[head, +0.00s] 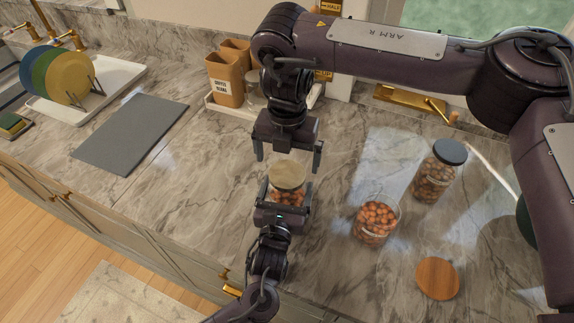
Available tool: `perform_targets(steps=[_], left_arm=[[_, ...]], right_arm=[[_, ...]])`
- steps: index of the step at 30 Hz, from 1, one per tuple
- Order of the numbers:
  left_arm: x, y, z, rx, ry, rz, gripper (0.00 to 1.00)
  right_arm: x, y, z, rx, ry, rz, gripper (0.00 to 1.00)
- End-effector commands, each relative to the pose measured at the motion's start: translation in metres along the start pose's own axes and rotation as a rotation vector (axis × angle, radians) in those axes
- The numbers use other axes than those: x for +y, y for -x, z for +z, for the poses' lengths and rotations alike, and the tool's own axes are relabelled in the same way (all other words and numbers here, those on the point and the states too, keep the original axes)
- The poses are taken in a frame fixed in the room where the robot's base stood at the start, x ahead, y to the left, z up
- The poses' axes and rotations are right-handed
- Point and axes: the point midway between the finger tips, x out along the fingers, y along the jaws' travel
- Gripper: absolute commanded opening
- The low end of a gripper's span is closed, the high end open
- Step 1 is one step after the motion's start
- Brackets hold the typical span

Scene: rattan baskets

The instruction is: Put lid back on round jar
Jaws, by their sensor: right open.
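A round glass jar of nuts (289,197) stands near the middle of the counter with a tan lid (288,176) on its top. My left gripper (286,190) reaches in from the front edge. Its fingers lie on both sides of the jar and look closed on it; its body hides the jar's lower part. My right gripper (289,155) is open and empty just above and behind the lid, fingers pointing down. A second jar of nuts (376,220) stands open to the right. A round wooden lid (438,278) lies flat on the counter in front right of it.
A tall jar with a dark lid (437,172) stands behind the open jar. A grey mat (131,133) and a rack of plates (70,80) are at the left. A white tray (217,106) with brown canisters (224,80) is at the back. The counter between mat and jar is clear.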

Motion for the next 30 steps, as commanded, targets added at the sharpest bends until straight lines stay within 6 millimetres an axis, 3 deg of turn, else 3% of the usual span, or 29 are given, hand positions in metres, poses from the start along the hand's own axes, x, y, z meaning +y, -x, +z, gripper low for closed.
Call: perform_targets(steps=[3, 10, 15, 23, 24, 27, 30], left_arm=[[0.000, 0.000, 0.000, 0.000, 0.001, -0.001, 0.22], [0.000, 0.000, 0.000, 0.000, 0.001, -0.001, 0.22], [0.000, 0.000, 0.000, 0.000, 0.001, -0.001, 0.22], [0.000, 0.000, 0.000, 0.000, 0.001, -0.001, 0.22], [0.000, 0.000, 0.000, 0.000, 0.001, -0.001, 0.88], [0.000, 0.000, 0.000, 0.000, 0.001, -0.001, 1.00], [0.000, 0.000, 0.000, 0.000, 0.000, 0.000, 1.00]], right_arm=[[0.000, 0.029, 0.001, -0.008, 0.002, 0.000, 0.99], [0.000, 0.067, 0.001, -0.004, 0.001, -0.001, 0.99], [0.000, 0.078, 0.000, -0.001, 0.001, -0.001, 0.99], [0.000, 0.079, 0.000, 0.001, 0.000, -0.001, 0.99], [0.000, 0.079, 0.000, 0.001, 0.000, -0.001, 0.99], [0.000, 0.079, 0.000, 0.001, 0.000, -0.001, 0.99], [0.000, 0.079, 0.000, 0.001, 0.000, -0.001, 0.99]])
